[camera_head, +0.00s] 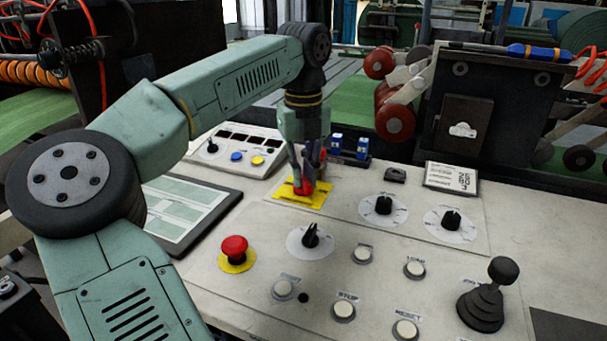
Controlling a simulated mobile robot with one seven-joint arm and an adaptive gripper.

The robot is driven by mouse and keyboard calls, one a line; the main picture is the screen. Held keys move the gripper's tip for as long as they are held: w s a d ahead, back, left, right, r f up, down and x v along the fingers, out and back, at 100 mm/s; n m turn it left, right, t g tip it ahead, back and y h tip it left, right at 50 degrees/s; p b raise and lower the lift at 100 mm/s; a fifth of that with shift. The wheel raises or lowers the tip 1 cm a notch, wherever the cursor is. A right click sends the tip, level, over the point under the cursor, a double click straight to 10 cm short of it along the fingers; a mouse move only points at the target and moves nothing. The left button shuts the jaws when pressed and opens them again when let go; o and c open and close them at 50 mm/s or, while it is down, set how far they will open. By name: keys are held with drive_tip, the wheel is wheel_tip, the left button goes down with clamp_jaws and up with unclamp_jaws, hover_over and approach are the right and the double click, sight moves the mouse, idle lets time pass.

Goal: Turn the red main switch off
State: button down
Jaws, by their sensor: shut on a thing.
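The red main switch (303,190) sits on a yellow plate (286,190) at the back of the sloped control panel. My gripper (306,174) comes down on it from above, with its fingers shut on the red handle. The fingers and wrist cover part of the handle, so I cannot tell its exact angle.
A red mushroom button (234,247) stands at the front left of the panel. Black rotary knobs (311,236) on white dials, several white push buttons (344,310) and a black joystick (484,295) occupy the rest. Small blue items (337,144) stand just behind my gripper.

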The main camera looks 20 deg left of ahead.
sight(303, 177)
drive_tip(key=shift+n, duration=0.4)
drive_tip(key=c, duration=1.7)
unclamp_jaws()
wheel_tip(303, 177, up, 8)
drive_tip(key=shift+f, duration=0.2)
drive_tip(key=shift+f, duration=0.1)
